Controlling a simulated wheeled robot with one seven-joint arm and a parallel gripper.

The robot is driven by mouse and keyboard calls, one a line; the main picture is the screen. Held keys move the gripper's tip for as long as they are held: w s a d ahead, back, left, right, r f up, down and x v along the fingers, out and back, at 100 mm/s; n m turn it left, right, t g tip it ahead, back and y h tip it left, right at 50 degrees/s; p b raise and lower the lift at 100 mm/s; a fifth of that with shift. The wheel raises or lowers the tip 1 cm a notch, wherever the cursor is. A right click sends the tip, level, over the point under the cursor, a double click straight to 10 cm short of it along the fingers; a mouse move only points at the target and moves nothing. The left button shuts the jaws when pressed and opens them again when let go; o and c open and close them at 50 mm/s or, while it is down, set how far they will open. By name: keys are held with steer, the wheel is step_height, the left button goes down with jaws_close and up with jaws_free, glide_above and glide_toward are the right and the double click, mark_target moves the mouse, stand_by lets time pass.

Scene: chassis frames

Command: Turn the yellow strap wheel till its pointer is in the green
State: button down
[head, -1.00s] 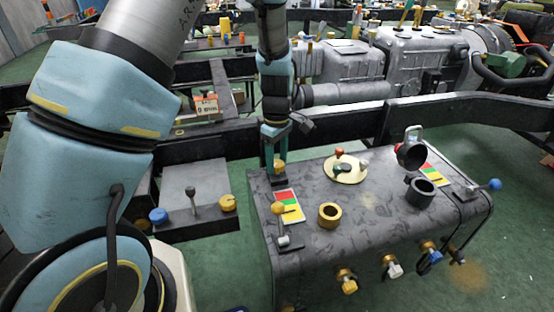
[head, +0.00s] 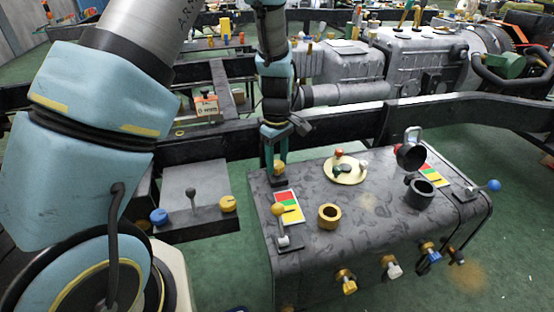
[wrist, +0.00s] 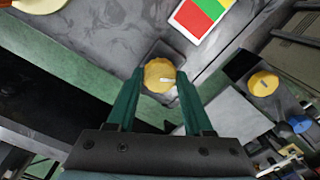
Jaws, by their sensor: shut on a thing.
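The yellow wheel (wrist: 158,72) is a round, scalloped knob with a short white mark that points right in the wrist view. A red, green and yellow card (head: 287,200) lies beside the wheel, and shows in the wrist view (wrist: 203,14). The white mark does not point at its green.
A yellow-balled lever (head: 280,225) stands close to the card. A brass ring (head: 329,216) and a round cream plate (head: 344,170) are on the tank top. A separate grey box (head: 195,195) with yellow and blue knobs stands to the left.

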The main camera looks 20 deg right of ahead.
mark_target(277, 164)
steer(key=m+p, duration=0.1)
steer(key=m, duration=0.4)
steer(key=shift+m, duration=0.3)
stand_by(0.4)
steer(key=shift+c, duration=1.5)
jaws_free()
steer(key=shift+r, duration=0.1)
step_height(277, 164, up, 11)
